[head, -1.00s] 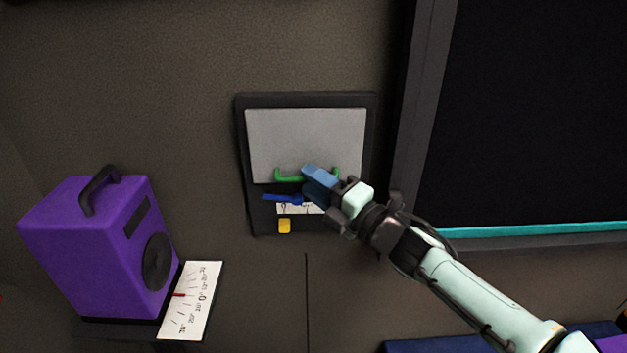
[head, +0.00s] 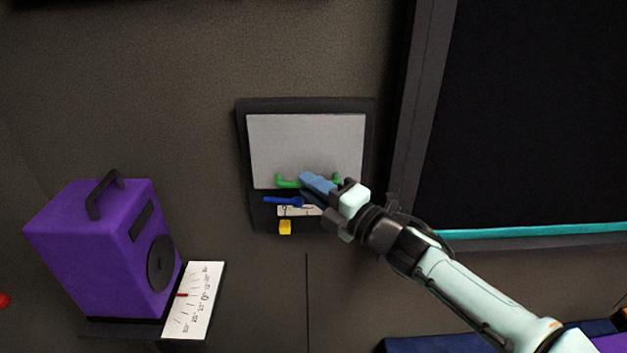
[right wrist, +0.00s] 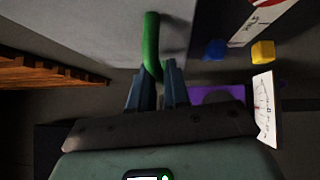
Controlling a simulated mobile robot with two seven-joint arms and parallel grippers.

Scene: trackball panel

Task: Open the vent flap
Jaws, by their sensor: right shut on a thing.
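The vent flap (head: 306,140) is a light grey plate in a dark frame (head: 243,150) on the wall. A green bar handle (head: 286,183) runs along its lower edge. My right gripper (head: 312,183) comes from the lower right and is shut on the handle; its blue fingers hide the handle's middle. In the right wrist view the green handle (right wrist: 152,45) runs between the two fingers (right wrist: 157,85), with the grey flap (right wrist: 85,35) beside it. I cannot tell for sure how far the flap stands out from its frame. My left gripper is not in view.
Below the flap are a blue lever (head: 282,201), a partly hidden white scale (head: 290,211) and a yellow block (head: 285,227). A purple speaker-like box (head: 100,245) stands at left beside a white dial card (head: 193,300). A large dark screen (head: 540,110) is at right.

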